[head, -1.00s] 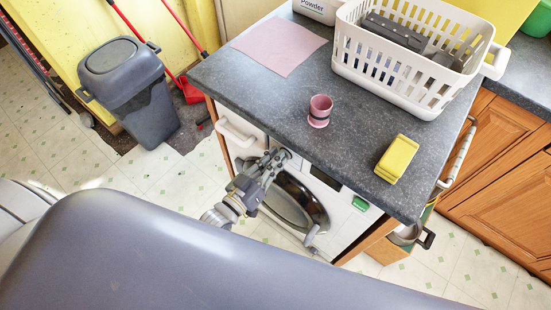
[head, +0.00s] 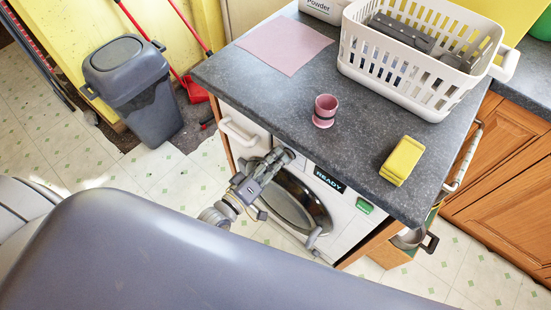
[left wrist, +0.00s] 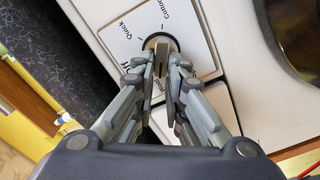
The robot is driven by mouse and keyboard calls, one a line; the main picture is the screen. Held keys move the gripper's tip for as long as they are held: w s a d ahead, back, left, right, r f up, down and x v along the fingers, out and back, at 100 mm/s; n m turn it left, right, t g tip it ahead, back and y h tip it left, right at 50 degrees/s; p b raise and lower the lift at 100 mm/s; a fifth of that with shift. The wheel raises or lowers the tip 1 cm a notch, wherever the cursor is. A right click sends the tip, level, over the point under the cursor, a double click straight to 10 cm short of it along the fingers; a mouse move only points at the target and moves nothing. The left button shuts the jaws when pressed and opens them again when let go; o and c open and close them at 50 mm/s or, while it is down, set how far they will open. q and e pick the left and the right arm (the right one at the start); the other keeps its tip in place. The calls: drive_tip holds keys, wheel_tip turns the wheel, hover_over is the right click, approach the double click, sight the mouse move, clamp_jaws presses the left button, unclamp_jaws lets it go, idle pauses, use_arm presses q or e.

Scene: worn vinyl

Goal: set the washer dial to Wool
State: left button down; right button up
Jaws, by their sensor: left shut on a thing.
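The white washer (head: 340,213) stands under the grey worktop, its round dark door (head: 300,205) closed. Its display (head: 329,180) reads READY, with a green button (head: 364,206) to the right. My left gripper (head: 280,157) is at the left part of the panel and hides the dial in the head view. In the left wrist view my left gripper (left wrist: 161,62) is shut on the round dial (left wrist: 158,38). The labels Quick and Cotton show around it; other labels are partly covered by the fingers. I cannot tell where the dial points. My right gripper is not in view.
On the worktop (head: 270,95) are a pink cup (head: 325,110), a yellow sponge (head: 402,160), a pink cloth (head: 285,45) and a white basket (head: 400,85). A grey bin (head: 130,90) stands on the floor at left. Free floor lies between bin and washer.

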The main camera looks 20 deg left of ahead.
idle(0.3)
use_arm(q)
drive_tip(key=c, duration=1.6)
unclamp_jaws()
drive_tip(key=shift+c, duration=0.2)
drive_tip(key=v, duration=1.2)
